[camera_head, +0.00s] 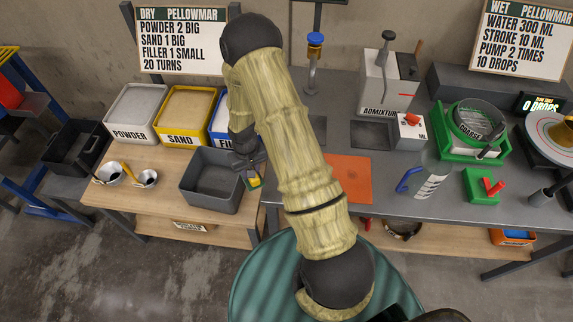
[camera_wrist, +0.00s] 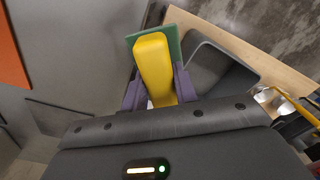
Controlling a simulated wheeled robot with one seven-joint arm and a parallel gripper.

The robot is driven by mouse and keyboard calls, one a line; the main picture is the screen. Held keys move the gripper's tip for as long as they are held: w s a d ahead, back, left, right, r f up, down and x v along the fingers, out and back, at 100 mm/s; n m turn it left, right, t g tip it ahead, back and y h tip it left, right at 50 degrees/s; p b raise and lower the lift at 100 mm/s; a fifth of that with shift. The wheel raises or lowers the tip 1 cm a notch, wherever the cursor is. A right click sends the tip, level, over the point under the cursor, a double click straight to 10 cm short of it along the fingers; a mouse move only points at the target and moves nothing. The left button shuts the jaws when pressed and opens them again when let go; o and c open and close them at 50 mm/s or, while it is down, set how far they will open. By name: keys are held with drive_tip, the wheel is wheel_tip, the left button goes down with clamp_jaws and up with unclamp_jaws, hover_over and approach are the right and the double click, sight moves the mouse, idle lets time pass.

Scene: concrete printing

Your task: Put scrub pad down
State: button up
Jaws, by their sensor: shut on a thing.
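The scrub pad (camera_wrist: 154,62) has a yellow handle block and a green pad edge. It sits between the two purple fingers of my gripper (camera_wrist: 158,92) in the wrist view, and the gripper is shut on it. In the head view the scrub pad (camera_head: 254,180) shows small at the end of my gripper (camera_head: 247,165), by the right wall of the grey bin. It appears above the gap between the wooden table and the grey bench; its exact height I cannot tell. My arm hides part of the area behind it.
The grey bin (camera_head: 205,196) stands on the wooden table (camera_head: 135,208), with two metal scoops (camera_head: 110,173) at its left. Powder (camera_head: 135,112) and sand (camera_head: 183,115) boxes stand behind. An orange mat (camera_head: 349,179) lies bare on the grey bench, left of a clear jug (camera_head: 428,180).

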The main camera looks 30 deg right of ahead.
drive_tip(key=shift+s, duration=0.1)
drive_tip(key=s+d+r+m+b, duration=0.2)
drive_tip(key=d+r+m+b, duration=0.2)
drive_tip(key=d, duration=0.9)
wheel_tip(320, 180, up, 4)
drive_tip(key=m, duration=0.2)
drive_tip(key=shift+d+f+m+b, duration=0.2)
drive_tip(key=shift+d+m+b, duration=0.05)
drive_tip(key=shift+m+b, duration=0.15)
drive_tip(key=shift+f+p, duration=0.7)
drive_tip(key=shift+f, duration=2.25)
drive_tip(key=shift+f+p, duration=0.55)
drive_tip(key=shift+f, duration=1.5)
